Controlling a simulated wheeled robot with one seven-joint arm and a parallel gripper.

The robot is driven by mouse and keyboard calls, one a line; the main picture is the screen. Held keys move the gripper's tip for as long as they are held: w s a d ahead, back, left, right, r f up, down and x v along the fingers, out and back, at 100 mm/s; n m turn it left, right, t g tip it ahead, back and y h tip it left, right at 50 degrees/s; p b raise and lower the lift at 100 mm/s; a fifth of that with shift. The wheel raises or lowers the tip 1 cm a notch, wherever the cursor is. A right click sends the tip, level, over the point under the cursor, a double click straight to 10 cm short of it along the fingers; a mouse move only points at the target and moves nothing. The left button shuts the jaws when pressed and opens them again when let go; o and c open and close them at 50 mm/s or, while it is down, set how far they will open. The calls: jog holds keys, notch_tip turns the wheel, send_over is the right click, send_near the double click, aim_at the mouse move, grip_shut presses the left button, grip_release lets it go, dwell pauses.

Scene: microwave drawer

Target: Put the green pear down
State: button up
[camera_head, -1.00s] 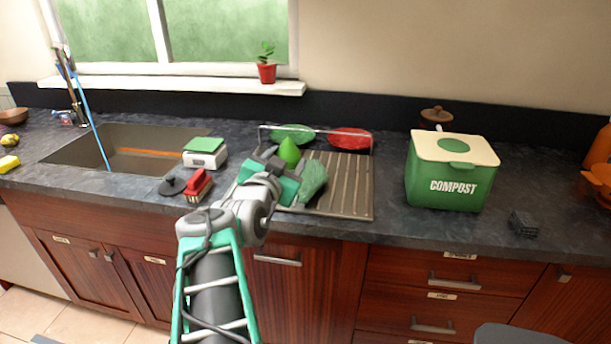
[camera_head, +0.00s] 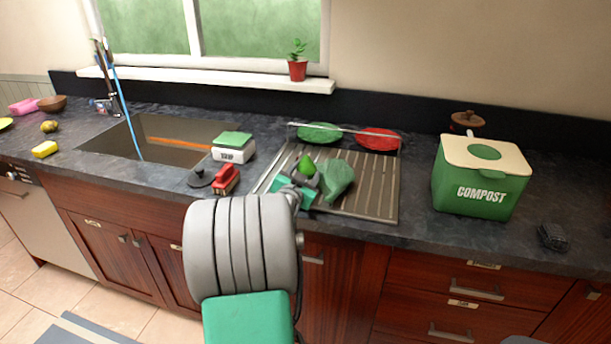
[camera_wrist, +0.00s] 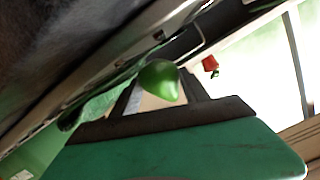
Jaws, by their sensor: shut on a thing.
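The green pear (camera_head: 307,166) is held at the tip of my gripper (camera_head: 304,179), over the left part of the metal drying rack (camera_head: 372,198). In the wrist view the pear (camera_wrist: 159,82) sits between the two dark fingers of my gripper (camera_wrist: 160,97), which are shut on it. A crumpled green cloth-like thing (camera_head: 337,180) lies on the rack just right of my gripper. I cannot tell whether the pear touches the rack.
A green plate (camera_head: 318,132) and a red plate (camera_head: 378,140) stand at the rack's back. The compost bin (camera_head: 481,177) stands right. Counter between rack and bin is clear.

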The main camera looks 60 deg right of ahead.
jog(key=shift+f, duration=0.65)
jog(key=shift+a+f+b, duration=0.1)
jog(key=shift+f+b, duration=0.3)
jog(key=shift+b, duration=0.25)
